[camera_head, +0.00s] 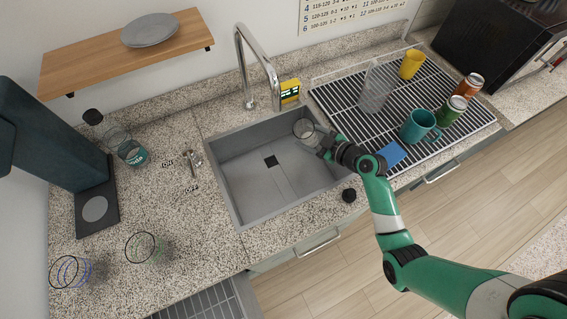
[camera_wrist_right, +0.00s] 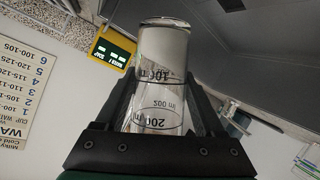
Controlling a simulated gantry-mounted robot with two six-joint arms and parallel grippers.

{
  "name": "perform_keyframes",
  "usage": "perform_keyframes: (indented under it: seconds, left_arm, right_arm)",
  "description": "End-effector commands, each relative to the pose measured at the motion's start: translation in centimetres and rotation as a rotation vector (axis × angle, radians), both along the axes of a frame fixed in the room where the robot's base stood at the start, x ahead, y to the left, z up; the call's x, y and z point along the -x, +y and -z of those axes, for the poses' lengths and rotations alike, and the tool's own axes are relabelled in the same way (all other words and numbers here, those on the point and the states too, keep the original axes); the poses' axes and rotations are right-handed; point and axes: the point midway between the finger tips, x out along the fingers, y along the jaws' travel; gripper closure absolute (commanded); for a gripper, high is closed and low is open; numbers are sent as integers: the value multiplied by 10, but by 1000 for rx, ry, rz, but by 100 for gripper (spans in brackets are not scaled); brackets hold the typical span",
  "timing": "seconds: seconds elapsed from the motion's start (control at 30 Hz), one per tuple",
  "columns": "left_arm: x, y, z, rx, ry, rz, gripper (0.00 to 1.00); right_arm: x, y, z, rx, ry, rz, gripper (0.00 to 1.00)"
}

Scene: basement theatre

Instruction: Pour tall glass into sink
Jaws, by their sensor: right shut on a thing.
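My right gripper (camera_head: 322,146) comes in from the right over the sink's right side and is shut on a clear glass (camera_head: 303,128). In the head view the glass looks small and foreshortened over the grey sink (camera_head: 240,190), apart from its floor. In the right wrist view the tall glass (camera_wrist_right: 160,75) sits between both fingers of the gripper (camera_wrist_right: 155,105) and shows black 100 and 200 volume marks. Its exact tilt and whether liquid is inside I cannot tell. My left gripper is not in view.
The faucet (camera_head: 262,65) arches behind the sink, beside a yellow display box (camera_head: 290,92). The drying rack (camera_head: 345,108) at right holds a clear vessel (camera_head: 376,88), mugs and cans. Clear glasses (camera_head: 145,247) stand on the left counter (camera_head: 180,220). The sink's middle is clear.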

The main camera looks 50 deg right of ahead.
Motion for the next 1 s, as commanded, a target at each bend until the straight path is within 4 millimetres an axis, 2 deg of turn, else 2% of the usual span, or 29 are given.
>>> perform_keyframes:
  seconds: [0.13,0.37,0.47,0.83,1.0]
  left_arm:
    - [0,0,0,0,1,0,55]
    - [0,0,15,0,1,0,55]
    - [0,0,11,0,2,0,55]
    - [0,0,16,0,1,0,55]
    - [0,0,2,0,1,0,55]
  right_arm:
    - [0,5,4,95,-1,-2,100]
    - [0,13,29,244,3,-1,100]
    - [0,12,26,309,2,0,100]
    - [0,8,33,551,6,0,100]
    - [0,7,18,661,7,0,100]
